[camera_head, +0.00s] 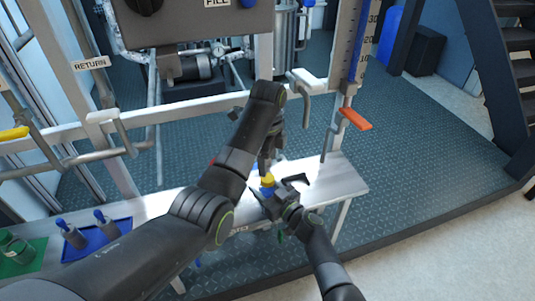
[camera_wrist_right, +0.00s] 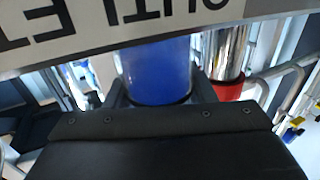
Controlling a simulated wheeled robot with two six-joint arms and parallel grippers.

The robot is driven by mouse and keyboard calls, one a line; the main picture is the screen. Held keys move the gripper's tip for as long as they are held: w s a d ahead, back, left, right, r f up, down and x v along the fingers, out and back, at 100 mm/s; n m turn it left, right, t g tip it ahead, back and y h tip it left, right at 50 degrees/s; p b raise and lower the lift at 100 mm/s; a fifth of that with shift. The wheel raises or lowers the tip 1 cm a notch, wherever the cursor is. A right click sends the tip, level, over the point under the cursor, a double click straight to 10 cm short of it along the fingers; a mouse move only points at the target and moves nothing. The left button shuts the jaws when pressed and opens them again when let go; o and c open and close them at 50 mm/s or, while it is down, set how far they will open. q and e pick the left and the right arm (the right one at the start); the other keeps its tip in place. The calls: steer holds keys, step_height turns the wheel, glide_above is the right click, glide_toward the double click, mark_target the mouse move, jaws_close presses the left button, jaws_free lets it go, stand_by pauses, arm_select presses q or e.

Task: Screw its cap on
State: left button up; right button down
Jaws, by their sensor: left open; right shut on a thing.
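My right gripper (camera_head: 279,191) comes from the bottom of the head view and is shut on a blue cylindrical bottle (camera_head: 267,191) over the bench. The blue bottle (camera_wrist_right: 158,72) also shows between dark fingers in the right wrist view. A yellow cap (camera_head: 267,180) sits directly above the blue part; I cannot tell if it is threaded on. My left gripper (camera_head: 267,164) points down over the yellow cap, close to it. Its jaws are open, but its fingertips are small and partly hidden, so contact with the cap cannot be told.
A pale bench (camera_head: 335,177) runs under both grippers. A blue tray (camera_head: 120,228) with blue-topped bottles (camera_head: 72,234) and a green mat (camera_head: 28,262) with green jars stand at left. An OUTLET sign (camera_wrist_right: 130,22) is close to the right wrist.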

mark_target(267, 178)
arm_select(q)
steer(key=n, duration=0.6)
steer(key=shift+r+n, duration=0.25)
steer(key=shift+n, duration=0.05)
steer(key=n, duration=0.6)
steer(key=shift+r, duration=0.2)
steer(key=n, duration=0.6)
steer(key=shift+a+r+n, duration=0.1)
steer(key=shift+r+n, duration=0.1)
steer(key=shift+n, duration=0.1)
steer(key=n, duration=0.7)
steer(key=shift+s+r, duration=0.1)
steer(key=shift+r, duration=0.15)
steer(key=shift+f, duration=4.05)
